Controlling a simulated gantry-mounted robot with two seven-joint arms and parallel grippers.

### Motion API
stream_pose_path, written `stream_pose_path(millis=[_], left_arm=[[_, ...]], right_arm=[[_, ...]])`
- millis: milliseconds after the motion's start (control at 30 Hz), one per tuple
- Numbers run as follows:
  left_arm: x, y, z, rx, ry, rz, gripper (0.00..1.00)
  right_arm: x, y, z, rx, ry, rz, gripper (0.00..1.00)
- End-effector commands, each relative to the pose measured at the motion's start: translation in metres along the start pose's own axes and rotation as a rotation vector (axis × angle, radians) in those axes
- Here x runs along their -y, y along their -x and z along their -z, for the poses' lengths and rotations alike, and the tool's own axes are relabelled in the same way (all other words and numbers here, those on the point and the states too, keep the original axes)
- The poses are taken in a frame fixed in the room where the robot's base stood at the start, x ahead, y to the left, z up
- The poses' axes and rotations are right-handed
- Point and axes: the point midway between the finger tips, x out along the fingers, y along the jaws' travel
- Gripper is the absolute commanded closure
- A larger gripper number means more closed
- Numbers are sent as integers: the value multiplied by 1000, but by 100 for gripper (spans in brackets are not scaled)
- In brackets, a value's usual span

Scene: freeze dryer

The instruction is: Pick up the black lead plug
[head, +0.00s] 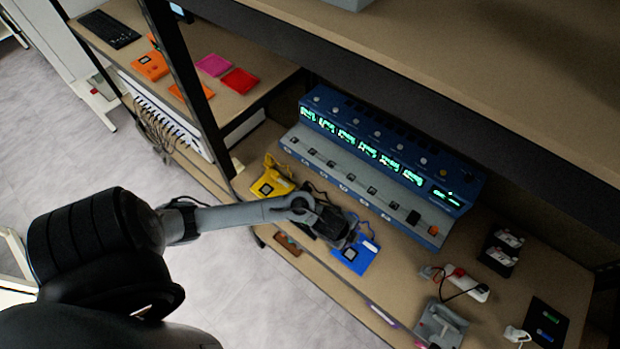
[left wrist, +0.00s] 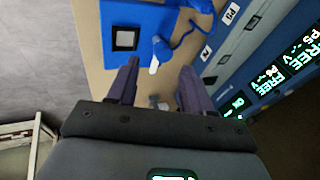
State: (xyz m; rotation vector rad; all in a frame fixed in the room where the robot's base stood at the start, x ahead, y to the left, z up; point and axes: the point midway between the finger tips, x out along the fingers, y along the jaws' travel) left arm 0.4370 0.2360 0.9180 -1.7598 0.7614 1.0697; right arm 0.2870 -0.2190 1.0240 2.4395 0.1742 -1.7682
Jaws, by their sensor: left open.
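I cannot make out the black lead plug for certain in either view. In the head view, my left gripper (head: 352,236) hangs over the shelf front beside the blue device (head: 352,259); dark shapes under the wrist merge with it. In the left wrist view, the open fingers (left wrist: 158,68) have nothing held between them. The blue device (left wrist: 124,37) lies beyond them with a blue lead, whose blue plug with a white tip (left wrist: 154,64) lies near the gap. A small greyish object (left wrist: 158,102) shows deeper between the fingers, too unclear to name. My right gripper is not in view.
A blue bench unit (head: 375,150) with several lit green displays and a sloped grey front stands behind. A yellow device (head: 272,183) lies left of the gripper. A power strip (head: 466,284) and dark pads (head: 501,249) lie to the right. The shelf above overhangs.

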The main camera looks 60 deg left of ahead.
Motion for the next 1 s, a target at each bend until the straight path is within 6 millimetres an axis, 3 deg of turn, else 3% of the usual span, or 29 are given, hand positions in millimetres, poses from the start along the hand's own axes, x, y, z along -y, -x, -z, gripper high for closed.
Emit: stream_pose_path(millis=[33, 167, 300, 400, 567, 767, 1000], left_arm=[[23, -11, -24, 27, -99, -23, 50], [60, -24, -93, 77, -267, -147, 50], [90, -8, -163, 125, -317, -283, 50], [102, 9, -197, 143, -312, -354, 50], [106, 20, -224, 152, -294, -415, 50], [94, -3, -234, 151, -290, -429, 50], [88, -20, -238, 153, -292, -425, 50]], right_arm=[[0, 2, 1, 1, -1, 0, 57], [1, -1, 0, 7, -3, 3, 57], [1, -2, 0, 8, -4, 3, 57], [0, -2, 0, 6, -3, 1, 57], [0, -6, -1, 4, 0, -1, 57], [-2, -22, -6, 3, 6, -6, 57], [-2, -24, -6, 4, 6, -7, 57]])
